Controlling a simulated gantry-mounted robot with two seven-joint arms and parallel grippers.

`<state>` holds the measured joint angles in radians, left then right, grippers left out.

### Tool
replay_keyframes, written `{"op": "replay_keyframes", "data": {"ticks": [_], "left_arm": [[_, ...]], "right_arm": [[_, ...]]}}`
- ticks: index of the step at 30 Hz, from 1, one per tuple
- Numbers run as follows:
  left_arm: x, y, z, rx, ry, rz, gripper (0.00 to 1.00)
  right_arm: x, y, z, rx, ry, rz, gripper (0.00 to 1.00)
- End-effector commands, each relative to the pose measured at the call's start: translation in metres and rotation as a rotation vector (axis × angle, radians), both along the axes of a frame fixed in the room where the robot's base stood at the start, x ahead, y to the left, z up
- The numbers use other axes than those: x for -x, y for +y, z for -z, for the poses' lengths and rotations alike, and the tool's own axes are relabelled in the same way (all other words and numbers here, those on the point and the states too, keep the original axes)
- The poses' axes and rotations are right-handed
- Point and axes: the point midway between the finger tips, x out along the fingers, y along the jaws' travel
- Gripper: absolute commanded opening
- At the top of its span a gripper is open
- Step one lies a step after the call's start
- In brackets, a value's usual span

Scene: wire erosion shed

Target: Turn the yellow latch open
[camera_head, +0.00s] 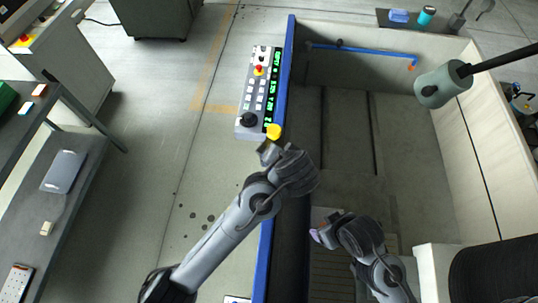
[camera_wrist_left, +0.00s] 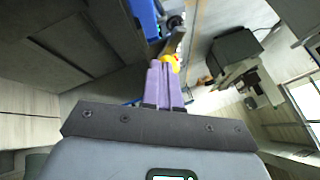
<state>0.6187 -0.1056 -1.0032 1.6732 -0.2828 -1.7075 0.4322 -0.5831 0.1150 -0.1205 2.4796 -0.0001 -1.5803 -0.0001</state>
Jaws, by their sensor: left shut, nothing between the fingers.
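The yellow latch (camera_head: 273,131) is on the blue-edged wall of the tank, at the near end of the control panel. In the left wrist view the yellow latch (camera_wrist_left: 173,60) shows just past the fingertips. My left gripper (camera_head: 267,147) is right at the latch, on its near side; I cannot tell whether it touches. In the left wrist view its two purple fingers (camera_wrist_left: 164,66) are together with nothing between them. My right gripper (camera_head: 316,235) is over the tank, well away from the latch, and its opening is too small to tell.
The grey control panel (camera_head: 257,91) with buttons, a dark knob and a red button lies just beyond the latch. A blue pipe (camera_head: 365,51) runs along the tank's far wall. A grey cylindrical head (camera_head: 441,86) hangs at right. The floor left of the tank is clear.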

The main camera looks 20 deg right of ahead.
Motion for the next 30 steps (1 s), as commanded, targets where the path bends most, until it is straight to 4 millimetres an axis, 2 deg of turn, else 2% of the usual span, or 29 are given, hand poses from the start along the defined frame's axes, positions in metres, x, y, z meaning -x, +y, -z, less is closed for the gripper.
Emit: {"op": "replay_keyframes", "data": {"ticks": [8,21,30], "left_arm": [[-0.013,-0.002,0.02,-0.011,-0.009,0.001,0.0],[-0.047,-0.005,0.065,-0.009,-0.009,0.002,0.0],[-0.059,-0.007,0.078,-0.009,-0.009,0.003,0.0]], "right_arm": [[-0.001,0.0,0.023,0.0,-0.003,0.0,0.73],[-0.001,-0.002,0.077,0.01,-0.003,-0.005,0.73],[-0.001,-0.002,0.093,0.01,-0.003,-0.005,0.73]]}}
